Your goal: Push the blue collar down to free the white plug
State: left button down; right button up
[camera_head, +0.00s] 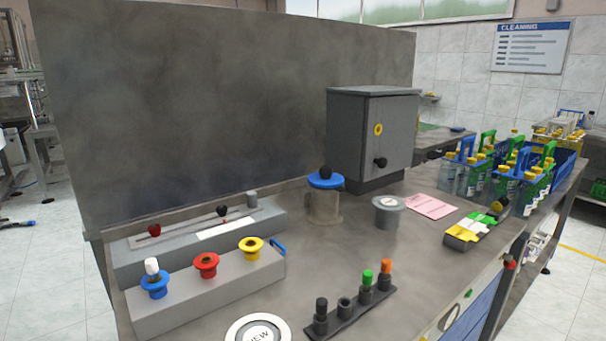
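The blue collar (154,285) sits on the left end of the grey block's top (190,290), at the front left of the bench. The white plug (151,266) stands upright in the collar's middle and rises above it. A red collar (206,262) and a yellow collar (251,246) stand to its right on the same block, each with a dark centre and no plug showing. Neither of my grippers shows in the head view.
Behind the block is a grey slide box (190,238) with red and black knobs. A black rack (352,315) with coloured plugs lies front right. A blue-lidded jar (324,200), grey cup (388,212) and cabinet (360,135) stand farther back. Bench between is clear.

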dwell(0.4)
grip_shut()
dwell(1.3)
